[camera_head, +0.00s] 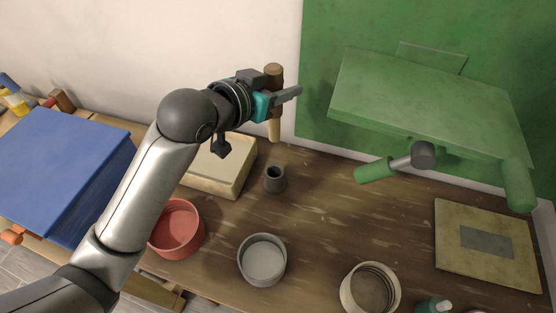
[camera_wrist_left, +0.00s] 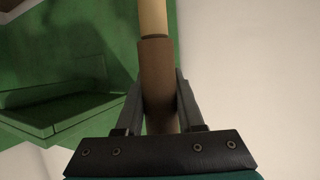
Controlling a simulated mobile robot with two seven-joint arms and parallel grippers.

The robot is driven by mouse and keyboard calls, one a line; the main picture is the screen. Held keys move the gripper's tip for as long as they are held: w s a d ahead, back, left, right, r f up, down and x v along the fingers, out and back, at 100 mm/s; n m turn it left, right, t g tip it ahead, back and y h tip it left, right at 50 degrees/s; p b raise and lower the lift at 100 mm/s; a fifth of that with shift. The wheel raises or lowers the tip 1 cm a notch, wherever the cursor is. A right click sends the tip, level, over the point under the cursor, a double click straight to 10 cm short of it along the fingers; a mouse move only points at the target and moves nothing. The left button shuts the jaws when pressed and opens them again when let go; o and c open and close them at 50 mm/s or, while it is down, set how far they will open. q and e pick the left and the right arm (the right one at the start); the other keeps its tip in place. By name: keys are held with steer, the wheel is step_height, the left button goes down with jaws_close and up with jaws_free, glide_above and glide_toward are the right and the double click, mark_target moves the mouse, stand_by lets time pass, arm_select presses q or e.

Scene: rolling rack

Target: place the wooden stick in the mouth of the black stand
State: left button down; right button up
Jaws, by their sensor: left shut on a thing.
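The wooden stick (camera_head: 274,128) is held upright in my left gripper (camera_head: 284,96), which is shut on its brown upper part. Its pale lower end points down, above the back of the table. In the left wrist view the brown part of the stick (camera_wrist_left: 157,85) lies between the two fingers of my left gripper (camera_wrist_left: 160,100). The black stand (camera_head: 274,180), a small dark cup with an open round mouth, stands on the table. In the head view it appears below the stick's lower end, with a gap between them. My right gripper does not show.
A cream box (camera_head: 222,172) stands left of the stand. A red bowl (camera_head: 176,230), a grey bowl (camera_head: 262,262) and a cream pot (camera_head: 368,290) are nearer the front. A green shelf (camera_head: 430,105) is on the right. Bare wood lies right of the stand.

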arm_select(q)
step_height(320, 180, down, 17)
steer(key=b, duration=0.3)
steer(key=shift+f, duration=0.15)
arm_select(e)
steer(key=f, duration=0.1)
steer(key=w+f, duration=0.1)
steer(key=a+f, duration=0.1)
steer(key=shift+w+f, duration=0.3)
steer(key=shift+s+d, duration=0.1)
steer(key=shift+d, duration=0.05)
arm_select(q)
steer(key=shift+f, duration=0.2)
steer(key=c, duration=0.5)
jaws_free()
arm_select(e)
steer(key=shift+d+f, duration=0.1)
arm_select(q)
steer(key=shift+r, duration=0.15)
